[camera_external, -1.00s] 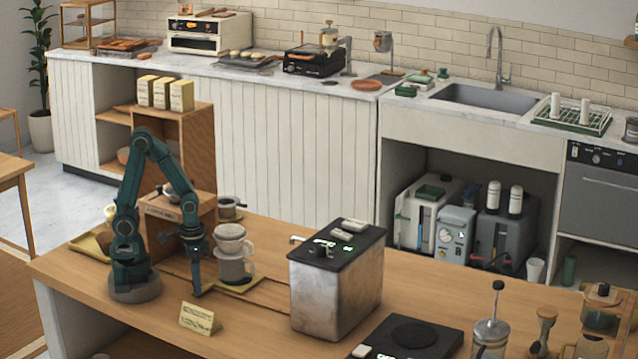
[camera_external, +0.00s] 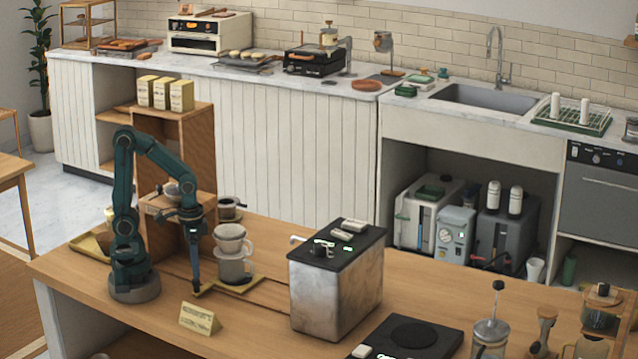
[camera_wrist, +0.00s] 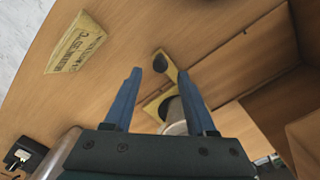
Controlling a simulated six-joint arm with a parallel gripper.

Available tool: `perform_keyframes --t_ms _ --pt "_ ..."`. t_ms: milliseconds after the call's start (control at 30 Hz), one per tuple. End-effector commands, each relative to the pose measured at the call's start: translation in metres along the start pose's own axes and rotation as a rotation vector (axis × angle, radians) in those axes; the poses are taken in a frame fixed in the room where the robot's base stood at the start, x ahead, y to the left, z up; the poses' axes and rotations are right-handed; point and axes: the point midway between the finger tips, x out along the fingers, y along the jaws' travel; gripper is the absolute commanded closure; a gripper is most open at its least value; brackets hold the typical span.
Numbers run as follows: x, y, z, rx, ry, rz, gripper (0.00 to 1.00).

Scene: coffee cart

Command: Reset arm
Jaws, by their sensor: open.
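My green arm stands on the wooden cart top (camera_external: 90,288) at the left. My gripper (camera_external: 196,288) points down in the external view, left of the white dripper (camera_external: 230,238) on its pale server (camera_external: 235,268). In the wrist view my gripper (camera_wrist: 160,80) shows two blue fingers spread wide with nothing held between them. The yellow tray (camera_wrist: 178,82) under the server shows beyond and between the fingers. The dripper and server are mostly hidden there behind the right finger and gripper body.
A folded sign card (camera_external: 200,318) stands at the cart's front edge; it also shows in the wrist view (camera_wrist: 76,45). A metal boxy machine (camera_external: 335,285) stands to the right. A wooden shelf box (camera_external: 195,165) stands behind my arm. Bare wood lies between the card and tray.

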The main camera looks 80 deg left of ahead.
Motion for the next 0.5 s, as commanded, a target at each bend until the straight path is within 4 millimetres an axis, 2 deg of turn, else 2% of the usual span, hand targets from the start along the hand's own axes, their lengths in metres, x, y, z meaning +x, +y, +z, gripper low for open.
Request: perform_keyframes --t_ms 167,333,500 --pt "-0.006 -0.002 -0.004 -0.011 0.035 0.004 0.44" --pt "-0.034 -0.008 -0.011 -0.041 0.181 0.019 0.44" --pt "-0.064 -0.016 -0.007 -0.052 0.35 0.023 0.44"
